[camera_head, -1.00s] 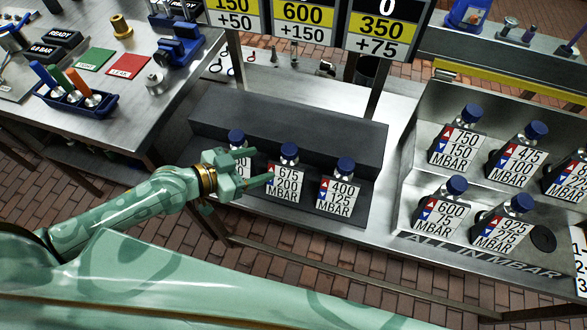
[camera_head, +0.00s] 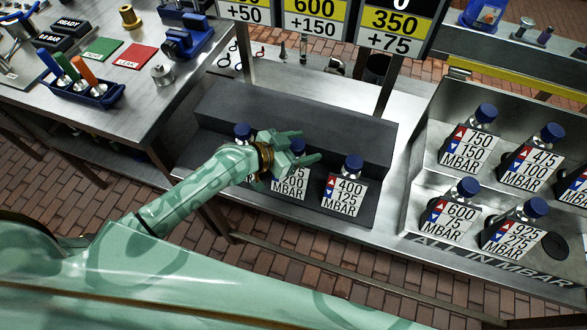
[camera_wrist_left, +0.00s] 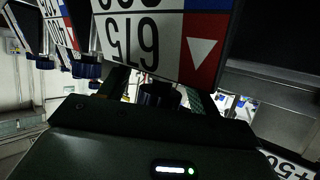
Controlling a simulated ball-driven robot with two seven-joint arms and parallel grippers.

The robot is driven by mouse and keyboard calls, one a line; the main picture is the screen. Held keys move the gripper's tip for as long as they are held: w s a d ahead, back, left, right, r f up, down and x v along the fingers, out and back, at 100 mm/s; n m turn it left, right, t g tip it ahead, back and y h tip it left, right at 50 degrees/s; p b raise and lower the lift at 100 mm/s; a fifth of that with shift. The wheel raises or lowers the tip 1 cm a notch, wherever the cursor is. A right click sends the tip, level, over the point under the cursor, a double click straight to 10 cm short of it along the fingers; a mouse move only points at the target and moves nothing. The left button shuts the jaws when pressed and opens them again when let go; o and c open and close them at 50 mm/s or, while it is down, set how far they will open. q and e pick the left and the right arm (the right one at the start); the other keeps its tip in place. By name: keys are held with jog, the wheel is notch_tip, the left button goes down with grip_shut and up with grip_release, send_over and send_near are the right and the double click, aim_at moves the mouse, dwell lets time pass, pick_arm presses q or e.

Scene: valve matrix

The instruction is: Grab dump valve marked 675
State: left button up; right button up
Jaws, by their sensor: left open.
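The dump valve marked 675 (camera_head: 290,188) has a white placard and a blue cap. It stands on the dark stepped rack (camera_head: 300,112), between another valve on its left and the valve marked 400 (camera_head: 343,194). My left gripper (camera_head: 306,147) is open at its cap and partly hides the cap and placard. In the left wrist view the 675 placard (camera_wrist_left: 148,42) appears upside down, close up, with the blue cap (camera_wrist_left: 158,94) between the open fingers. Whether either finger touches it I cannot tell. My right gripper is not in view.
The left neighbour's blue cap (camera_head: 243,132) is close to my left wrist. A metal rack (camera_head: 415,205) with several more marked valves stands at the right. Number signs (camera_head: 315,22) hang behind. A bench (camera_head: 130,85) with tools is at the left.

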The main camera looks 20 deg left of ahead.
pick_arm(q)
grip_shut()
jog(key=shift+r, duration=0.1)
